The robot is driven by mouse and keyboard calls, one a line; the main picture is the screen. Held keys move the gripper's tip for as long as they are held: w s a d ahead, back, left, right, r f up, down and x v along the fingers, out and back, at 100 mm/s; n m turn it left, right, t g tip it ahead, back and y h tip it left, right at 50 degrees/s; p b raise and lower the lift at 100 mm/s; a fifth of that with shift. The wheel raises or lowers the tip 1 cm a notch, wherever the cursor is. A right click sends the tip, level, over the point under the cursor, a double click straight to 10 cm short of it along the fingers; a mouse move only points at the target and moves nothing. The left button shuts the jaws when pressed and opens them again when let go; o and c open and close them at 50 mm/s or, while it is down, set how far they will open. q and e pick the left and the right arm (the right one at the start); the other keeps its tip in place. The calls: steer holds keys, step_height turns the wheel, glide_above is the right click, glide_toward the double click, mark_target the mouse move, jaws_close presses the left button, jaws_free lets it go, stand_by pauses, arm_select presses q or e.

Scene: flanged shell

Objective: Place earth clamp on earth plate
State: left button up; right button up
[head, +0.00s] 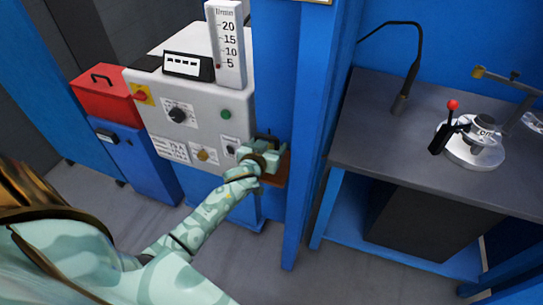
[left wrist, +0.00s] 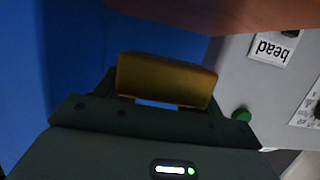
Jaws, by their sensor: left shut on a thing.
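My left gripper (head: 267,152) is at the lower right corner of the grey machine panel, beside a blue post. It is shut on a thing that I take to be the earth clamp. In the left wrist view a brass-coloured block (left wrist: 167,80) sits at the dark jaws; it looks like part of the clamp. A reddish-brown plate (head: 283,170), likely the earth plate, shows partly behind the gripper. A similar brown surface (left wrist: 220,14) fills the top of the left wrist view. My gripper hides most of the plate, and I cannot tell whether clamp and plate touch. My right gripper is not in view.
The grey panel (head: 190,115) carries knobs, a green button (head: 226,114) and a flow scale (head: 229,45). A red box (head: 105,94) stands at left. The blue post (head: 313,130) rises close right of the gripper. A workbench (head: 375,125) with a clamp fixture (head: 470,150) stands at right.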

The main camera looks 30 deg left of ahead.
arm_select(q)
steer(key=f, duration=0.1)
steer(key=f+b, duration=0.2)
steer(key=shift+w+d+f, duration=0.15)
steer(key=shift+w+f, duration=0.15)
steer(key=shift+f, duration=0.05)
steer(key=shift+r, duration=0.1)
steer(key=shift+s, duration=0.1)
steer(key=o, duration=1.4)
steer(key=shift+f, duration=0.2)
steer(key=shift+r, duration=0.1)
steer(key=shift+s+r, duration=0.15)
steer(key=p+v, duration=0.3)
steer(key=v, duration=0.8)
steer(key=shift+s+r, duration=0.1)
steer(key=shift+s, duration=0.25)
